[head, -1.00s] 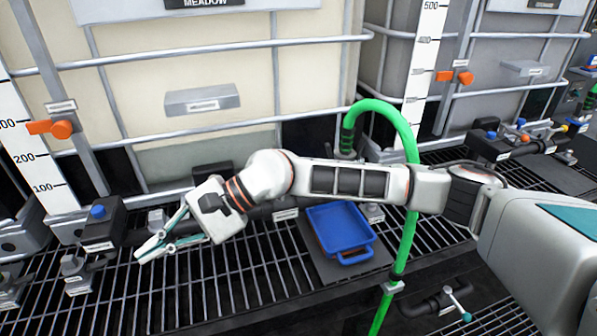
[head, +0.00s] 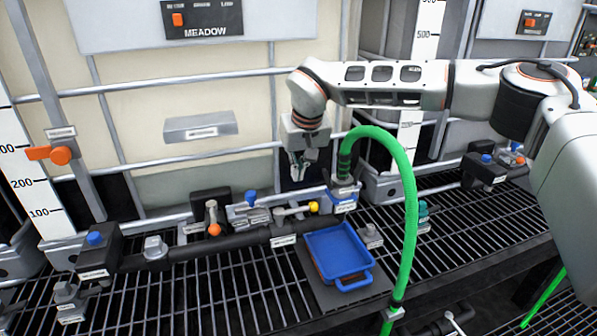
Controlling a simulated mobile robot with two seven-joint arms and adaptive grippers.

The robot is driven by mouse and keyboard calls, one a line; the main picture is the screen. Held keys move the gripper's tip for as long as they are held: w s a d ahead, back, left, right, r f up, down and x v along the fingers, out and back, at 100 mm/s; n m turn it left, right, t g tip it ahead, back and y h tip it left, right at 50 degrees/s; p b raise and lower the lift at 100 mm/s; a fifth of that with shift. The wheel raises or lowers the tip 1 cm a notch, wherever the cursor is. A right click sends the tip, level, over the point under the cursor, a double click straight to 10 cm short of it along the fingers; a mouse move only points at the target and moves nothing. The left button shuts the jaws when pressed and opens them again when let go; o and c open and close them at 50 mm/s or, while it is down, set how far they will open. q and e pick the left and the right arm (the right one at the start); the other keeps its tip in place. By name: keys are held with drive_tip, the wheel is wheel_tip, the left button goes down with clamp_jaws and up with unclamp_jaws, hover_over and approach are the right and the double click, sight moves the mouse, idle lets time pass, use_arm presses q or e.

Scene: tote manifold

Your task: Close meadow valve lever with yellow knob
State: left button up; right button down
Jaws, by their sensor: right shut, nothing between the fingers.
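The lever with the yellow knob (head: 313,207) sits on the dark pipe in front of the MEADOW tank. Its pale arm (head: 294,211) points right, roughly along the pipe. My right gripper (head: 297,178) is shut and empty, pointing down. It shows just above the lever in the picture, apart from the yellow knob; its exact depth is hard to judge. The MEADOW panel (head: 203,20) is on the tank above. My left gripper is not in view.
A lever with an orange knob (head: 214,229) and a blue-handled valve (head: 251,196) stand left on the same pipe. A green hose (head: 408,220) arches close on the right. A blue tray (head: 339,252) lies below on the grating (head: 215,300).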

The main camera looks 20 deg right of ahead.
sight(296, 210)
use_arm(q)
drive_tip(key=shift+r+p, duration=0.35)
use_arm(e)
drive_tip(key=shift+s+f, duration=0.3)
drive_tip(key=shift+f, duration=0.85)
drive_tip(key=shift+s+f, duration=0.25)
drive_tip(key=shift+f, duration=0.9)
drive_tip(key=shift+s+f, duration=0.3)
drive_tip(key=shift+f, duration=0.85)
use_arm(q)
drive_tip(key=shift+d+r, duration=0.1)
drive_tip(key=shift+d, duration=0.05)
use_arm(e)
drive_tip(key=shift+s+a, duration=0.1)
